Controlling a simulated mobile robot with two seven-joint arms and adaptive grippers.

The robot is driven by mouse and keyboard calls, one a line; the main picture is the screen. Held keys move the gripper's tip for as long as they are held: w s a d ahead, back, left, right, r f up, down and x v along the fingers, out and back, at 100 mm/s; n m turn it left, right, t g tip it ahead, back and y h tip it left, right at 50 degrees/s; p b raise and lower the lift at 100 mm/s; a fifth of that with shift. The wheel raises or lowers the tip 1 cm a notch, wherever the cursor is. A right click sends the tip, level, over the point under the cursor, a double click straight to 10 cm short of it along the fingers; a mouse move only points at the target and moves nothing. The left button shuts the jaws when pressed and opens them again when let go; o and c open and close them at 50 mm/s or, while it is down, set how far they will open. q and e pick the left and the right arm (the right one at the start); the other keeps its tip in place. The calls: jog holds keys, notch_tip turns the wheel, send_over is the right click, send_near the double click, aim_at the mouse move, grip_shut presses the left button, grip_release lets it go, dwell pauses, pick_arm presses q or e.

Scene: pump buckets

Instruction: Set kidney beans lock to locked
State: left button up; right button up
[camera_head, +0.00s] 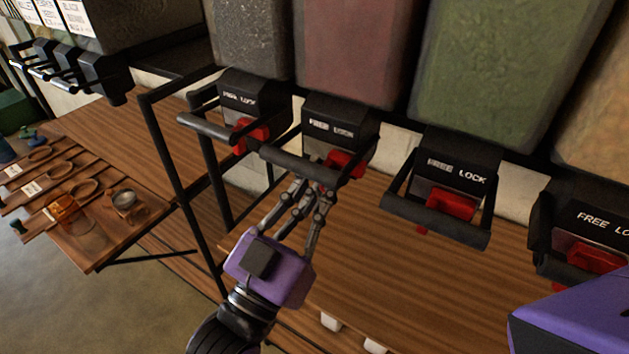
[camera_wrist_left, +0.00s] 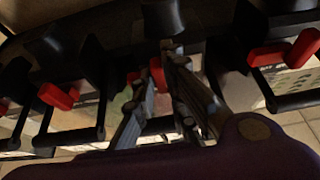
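The reddish hopper (camera_head: 355,50) is the likely kidney beans one; its label is not visible. Its black dispenser head (camera_head: 340,125) is printed "FREE LOCK" and carries a red lever (camera_head: 345,163). My left gripper (camera_head: 314,190) is just below this dispenser, by its black handle bar (camera_head: 298,163). Its fingers are partly apart, with a narrow gap. In the left wrist view, a red piece (camera_wrist_left: 157,73) shows between the fingers (camera_wrist_left: 158,85); I cannot tell whether they touch it. A purple part of my right arm (camera_head: 575,320) is at the lower right edge, its fingers out of frame.
Similar dispensers stand either side: a grey hopper (camera_head: 258,40) left, a green one (camera_head: 500,75) right, and a tan one (camera_head: 600,120) beyond. Their black handle frames stick forward. A wooden shelf (camera_head: 420,290) lies below. A small table (camera_head: 95,250) with jars and scoops is at left.

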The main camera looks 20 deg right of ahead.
pick_arm(q)
jog(key=o, duration=0.4)
jog(key=shift+s+d, duration=0.15)
jog(key=shift+s, duration=0.1)
jog(key=shift+w, duration=0.1)
jog(key=v, duration=1.2)
